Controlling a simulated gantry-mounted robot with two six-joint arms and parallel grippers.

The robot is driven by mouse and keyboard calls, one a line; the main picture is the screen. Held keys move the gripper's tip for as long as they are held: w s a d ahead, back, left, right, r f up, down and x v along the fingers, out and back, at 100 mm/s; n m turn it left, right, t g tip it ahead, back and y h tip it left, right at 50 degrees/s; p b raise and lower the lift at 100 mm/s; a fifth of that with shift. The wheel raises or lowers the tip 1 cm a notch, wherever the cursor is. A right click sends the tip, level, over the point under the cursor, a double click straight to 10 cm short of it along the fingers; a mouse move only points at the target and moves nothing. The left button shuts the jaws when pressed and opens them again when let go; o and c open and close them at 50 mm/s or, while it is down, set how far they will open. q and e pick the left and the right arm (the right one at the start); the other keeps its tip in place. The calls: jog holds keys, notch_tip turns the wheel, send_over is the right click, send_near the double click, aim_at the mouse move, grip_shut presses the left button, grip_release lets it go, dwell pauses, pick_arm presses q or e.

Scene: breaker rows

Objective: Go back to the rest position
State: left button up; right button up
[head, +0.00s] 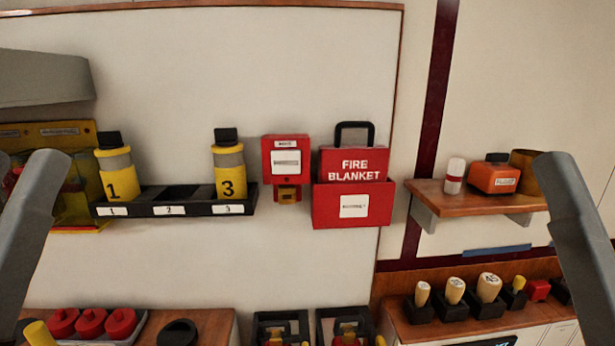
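Only a grey link of each of my arms shows, one slanting along the left edge and one along the right edge. Neither gripper is in view, so I cannot see their fingers or anything they may hold. Neither visible link overlaps the black wall rack (180,211) or the red fire blanket box (353,207).
Yellow canisters 1 (116,184) and 3 (230,180) stand in the rack; slot 2 is empty. A wooden shelf (470,204) holds an orange box (495,179). Below are red round knobs (92,322), black crates (282,325) and wooden-handled stamps (455,290).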

pick_arm(q)
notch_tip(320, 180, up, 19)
jog(key=p, duration=1.5)
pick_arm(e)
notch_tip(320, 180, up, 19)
pick_arm(q)
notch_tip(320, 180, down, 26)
jog(key=b, duration=2.6)
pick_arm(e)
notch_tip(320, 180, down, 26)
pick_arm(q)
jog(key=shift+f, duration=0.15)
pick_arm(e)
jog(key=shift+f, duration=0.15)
